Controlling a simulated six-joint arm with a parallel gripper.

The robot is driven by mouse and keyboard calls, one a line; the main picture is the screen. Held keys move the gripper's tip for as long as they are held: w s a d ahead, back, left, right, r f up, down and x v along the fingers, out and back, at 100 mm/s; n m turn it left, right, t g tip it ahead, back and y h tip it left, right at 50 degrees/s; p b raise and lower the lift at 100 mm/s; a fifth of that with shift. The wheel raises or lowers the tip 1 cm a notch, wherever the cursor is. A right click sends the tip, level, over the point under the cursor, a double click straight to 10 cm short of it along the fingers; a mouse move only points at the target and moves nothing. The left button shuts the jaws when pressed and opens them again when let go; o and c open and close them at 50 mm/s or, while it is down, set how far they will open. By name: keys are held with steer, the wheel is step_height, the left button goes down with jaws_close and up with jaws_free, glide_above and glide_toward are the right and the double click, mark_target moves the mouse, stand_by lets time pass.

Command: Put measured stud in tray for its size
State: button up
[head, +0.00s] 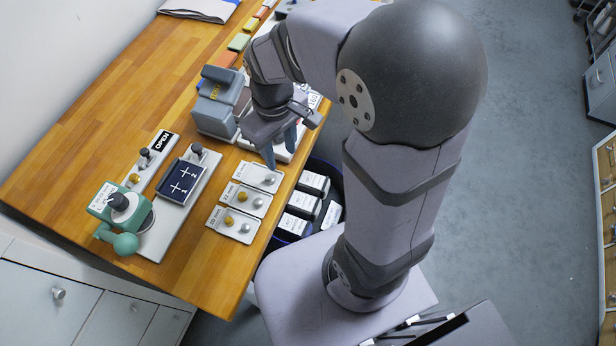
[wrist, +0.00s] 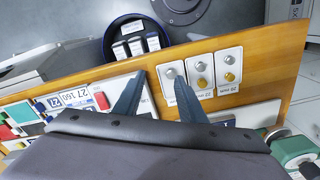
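Three small white size trays stand along the table's front edge: one labelled 20 mm (head: 222,228), a middle one that appears to read 22 mm (head: 233,203), and a third (head: 248,180) whose label is hard to read. Silver and gold studs sit in the 20 mm and middle trays; a silver stud (head: 268,180) shows in the third. My gripper (head: 282,152) is above the table beside the third tray. In the wrist view my gripper (wrist: 159,77) has its fingers apart, with no stud visible between them. The right finger partly covers the third tray (wrist: 166,90).
A teal device with a black knob (head: 119,203) and a dark panel (head: 181,182) stand left of the trays. A grey device (head: 218,100) is behind them. A round dark bin with labelled black boxes (head: 301,203) is beyond the front edge. Bare wood lies left of the devices.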

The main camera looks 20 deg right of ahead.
steer(key=s+d+f+m, duration=0.2)
steer(key=s+d+m, duration=0.1)
steer(key=s, duration=0.4)
steer(key=shift+s+d+f+m, duration=0.2)
steer(key=shift+s+m, duration=0.1)
steer(key=shift+m, duration=0.4)
steer(key=shift+o, duration=0.7)
